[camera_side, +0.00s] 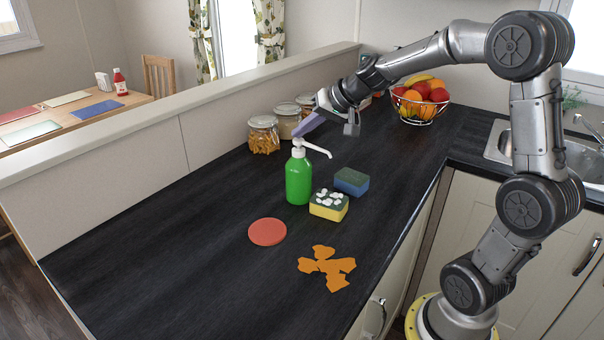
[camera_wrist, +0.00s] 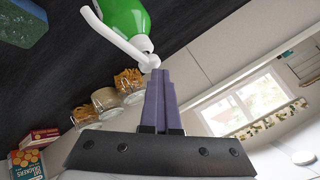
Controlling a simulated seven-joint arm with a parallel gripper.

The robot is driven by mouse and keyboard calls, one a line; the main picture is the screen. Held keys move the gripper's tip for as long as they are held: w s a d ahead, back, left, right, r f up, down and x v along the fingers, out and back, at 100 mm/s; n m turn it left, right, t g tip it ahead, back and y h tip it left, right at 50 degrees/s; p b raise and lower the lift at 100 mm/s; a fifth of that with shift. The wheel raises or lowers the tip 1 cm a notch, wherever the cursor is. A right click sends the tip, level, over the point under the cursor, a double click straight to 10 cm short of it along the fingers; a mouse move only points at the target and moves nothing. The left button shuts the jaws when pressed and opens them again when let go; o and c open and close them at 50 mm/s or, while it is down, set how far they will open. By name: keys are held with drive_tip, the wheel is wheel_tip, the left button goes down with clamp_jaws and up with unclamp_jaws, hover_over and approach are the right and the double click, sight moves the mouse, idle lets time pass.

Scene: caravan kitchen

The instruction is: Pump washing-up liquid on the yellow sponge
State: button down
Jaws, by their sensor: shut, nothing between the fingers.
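A green bottle (camera_side: 299,180) with a white pump head (camera_side: 312,147) stands upright on the dark worktop, its spout pointing right. The yellow sponge (camera_side: 329,210) lies in front and to the right of it, with several white blobs on its dark top. My gripper (camera_side: 300,133) is shut and empty, its purple fingertips right at the top of the pump head. In the wrist view the fingertips (camera_wrist: 158,78) meet the pump head (camera_wrist: 148,62) of the green bottle (camera_wrist: 124,16). I cannot tell if they touch it or press it.
A blue sponge (camera_side: 351,181) lies behind the yellow one. A red disc (camera_side: 267,232) and orange peel (camera_side: 327,266) lie in front. Glass jars (camera_side: 263,135) stand behind the bottle, a fruit bowl (camera_side: 418,107) further back. The worktop's left front is clear.

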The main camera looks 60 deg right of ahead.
sight(302, 141)
idle(0.3)
drive_tip(key=shift+r, duration=3.2)
drive_tip(key=shift+f, duration=3.55)
idle(0.4)
